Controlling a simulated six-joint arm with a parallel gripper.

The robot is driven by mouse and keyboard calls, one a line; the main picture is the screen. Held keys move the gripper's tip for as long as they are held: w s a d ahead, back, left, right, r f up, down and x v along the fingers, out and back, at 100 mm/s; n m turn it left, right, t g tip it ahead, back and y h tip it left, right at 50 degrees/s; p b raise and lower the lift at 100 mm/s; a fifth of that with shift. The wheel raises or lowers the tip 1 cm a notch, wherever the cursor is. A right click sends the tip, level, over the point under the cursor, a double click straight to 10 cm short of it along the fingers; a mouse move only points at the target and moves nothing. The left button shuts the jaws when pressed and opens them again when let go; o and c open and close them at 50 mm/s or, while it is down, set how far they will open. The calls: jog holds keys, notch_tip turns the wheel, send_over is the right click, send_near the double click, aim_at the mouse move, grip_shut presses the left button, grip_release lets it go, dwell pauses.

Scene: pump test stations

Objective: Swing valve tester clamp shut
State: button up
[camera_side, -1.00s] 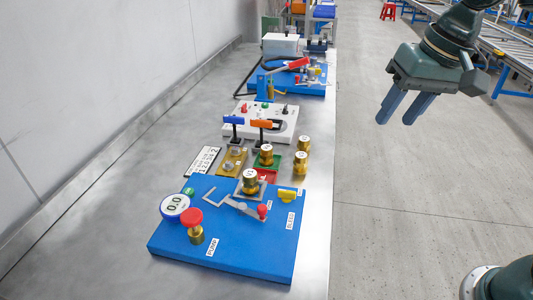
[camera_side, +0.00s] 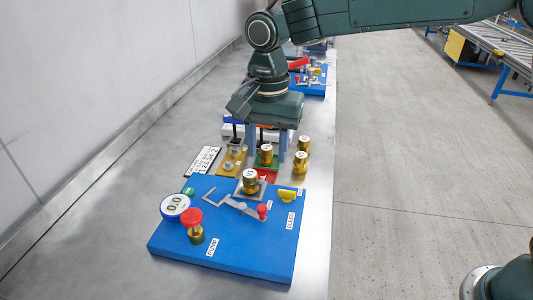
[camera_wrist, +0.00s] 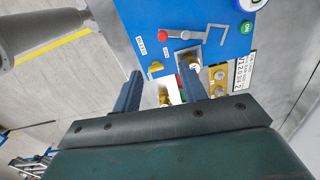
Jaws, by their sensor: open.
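The valve tester is a blue board (camera_side: 230,255) on the bench, with a gauge (camera_side: 174,207) and a red pump knob (camera_side: 191,219). A brass valve (camera_side: 250,182) stands upright at its far edge. The clamp, a grey lever (camera_side: 238,207) with a red knob (camera_side: 263,210), lies just in front of the valve. In the wrist view the clamp's red knob (camera_wrist: 162,35) and lever (camera_wrist: 186,35) show ahead of the fingers. My gripper (camera_side: 267,150) points down behind the board, open and empty, over the coloured valve stands. It also shows in the wrist view (camera_wrist: 160,75).
Brass valves (camera_side: 303,144) stand close to my gripper's right side. A printed plate (camera_side: 203,160) and a yellow stand (camera_side: 233,163) lie to its left. A yellow bleed knob (camera_side: 287,196) is on the board's right. Bare bench lies left of the board.

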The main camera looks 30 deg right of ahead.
aim_at(262, 207)
jog(key=shift+w+a+f, duration=0.15)
jog(key=shift+a+f, duration=0.3)
jog(key=shift+a, duration=0.1)
jog(key=shift+f, duration=6.85)
grip_shut()
